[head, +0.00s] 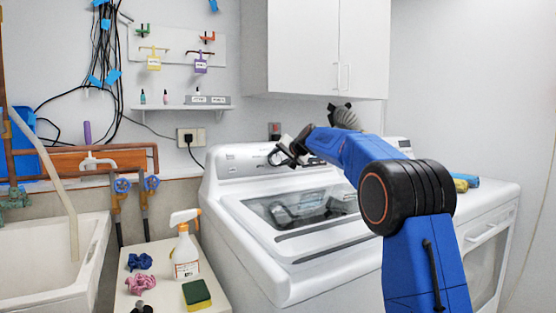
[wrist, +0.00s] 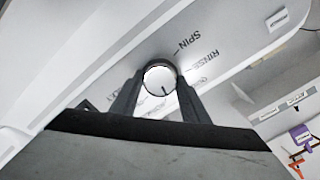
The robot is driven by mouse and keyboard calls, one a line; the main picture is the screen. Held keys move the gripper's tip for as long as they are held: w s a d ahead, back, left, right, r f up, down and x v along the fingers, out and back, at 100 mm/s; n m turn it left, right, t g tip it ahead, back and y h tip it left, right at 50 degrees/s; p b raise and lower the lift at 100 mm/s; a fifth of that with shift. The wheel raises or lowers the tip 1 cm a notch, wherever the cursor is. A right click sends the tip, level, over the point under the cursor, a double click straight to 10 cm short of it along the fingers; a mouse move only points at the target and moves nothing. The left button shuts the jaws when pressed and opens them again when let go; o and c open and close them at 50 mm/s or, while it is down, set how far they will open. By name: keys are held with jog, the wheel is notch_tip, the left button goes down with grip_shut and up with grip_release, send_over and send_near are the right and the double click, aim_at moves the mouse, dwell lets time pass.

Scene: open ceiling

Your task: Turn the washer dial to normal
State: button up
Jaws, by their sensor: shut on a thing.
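The washer (head: 255,205) is a white top-loader with a dark glass lid and a raised control panel at its back. In the wrist view the round dial (wrist: 159,77) has a pale face and a dark rim. A short dark mark on its face points toward the bottom of the picture, slightly right. My gripper (wrist: 158,84) has its two dark fingers shut on the dial's sides. SPIN and RINSE show beside the dial; other labels are partly hidden, and I cannot read NORMAL. In the head view my gripper (head: 285,154) is at the panel and largely covers the dial.
A small white table (head: 150,262) at front left holds a spray bottle (head: 186,248), a sponge (head: 197,294) and cloth-like bundles. A sink (head: 45,262) is farther left. A white cabinet (head: 300,45) hangs above the washer. A second white appliance (head: 490,245) stands at right.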

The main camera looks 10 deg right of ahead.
jog(key=shift+m, duration=1)
jog(key=o, duration=1.1)
jog(key=shift+d, duration=0.1)
jog(key=shift+c, duration=0.2)
jog(key=v, duration=1.7)
jog(key=shift+s, duration=0.25)
jog(key=shift+s+d+f, duration=0.1)
jog(key=shift+d, duration=0.05)
